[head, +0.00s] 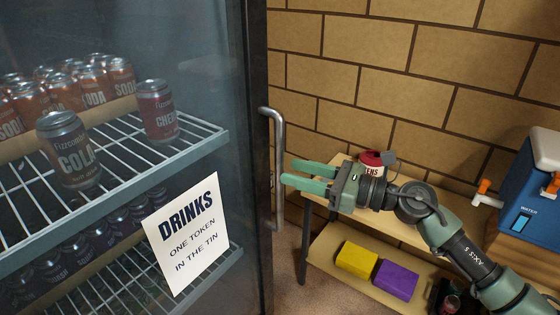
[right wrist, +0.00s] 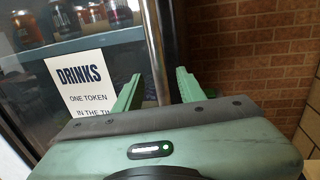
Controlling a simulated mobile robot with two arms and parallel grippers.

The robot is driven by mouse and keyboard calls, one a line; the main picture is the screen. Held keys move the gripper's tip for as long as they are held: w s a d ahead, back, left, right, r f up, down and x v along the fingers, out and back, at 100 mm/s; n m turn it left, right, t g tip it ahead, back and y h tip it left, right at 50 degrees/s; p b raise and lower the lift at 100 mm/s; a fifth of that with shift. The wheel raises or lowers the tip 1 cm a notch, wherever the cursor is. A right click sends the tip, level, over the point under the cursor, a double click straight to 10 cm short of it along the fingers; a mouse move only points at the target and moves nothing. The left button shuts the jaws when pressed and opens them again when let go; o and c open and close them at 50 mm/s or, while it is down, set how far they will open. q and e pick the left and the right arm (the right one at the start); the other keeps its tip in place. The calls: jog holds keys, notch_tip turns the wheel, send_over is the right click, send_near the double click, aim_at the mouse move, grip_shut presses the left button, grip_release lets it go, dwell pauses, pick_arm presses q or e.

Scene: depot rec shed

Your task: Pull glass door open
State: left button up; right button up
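The glass door (head: 215,80) of the drinks fridge fills the left of the head view and looks shut. Its dark frame (head: 258,200) carries a vertical metal bar handle (head: 280,145). My right gripper (head: 287,172) is open and empty, its green fingers pointing left at the handle's lower half. In the right wrist view, the handle (right wrist: 157,50) lines up in the gap between the two open fingers (right wrist: 158,85). The fingertips are at or just short of the bar; I cannot tell exactly. My left gripper is not in view.
A paper sign (head: 188,238) is on the glass, with cans on racks behind it. Right of the door, a wooden shelf unit (head: 325,245) holds a red tin (head: 372,158), a yellow block (head: 356,260) and a purple block (head: 396,280). A blue water cooler (head: 530,190) stands far right.

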aim_at(280, 167)
jog(key=p+x, duration=0.1)
jog(key=x, duration=0.3)
jog(key=shift+w+a, duration=0.15)
jog(key=shift+a, duration=0.1)
grip_shut()
jog(key=shift+r, duration=0.1)
dwell(1.1)
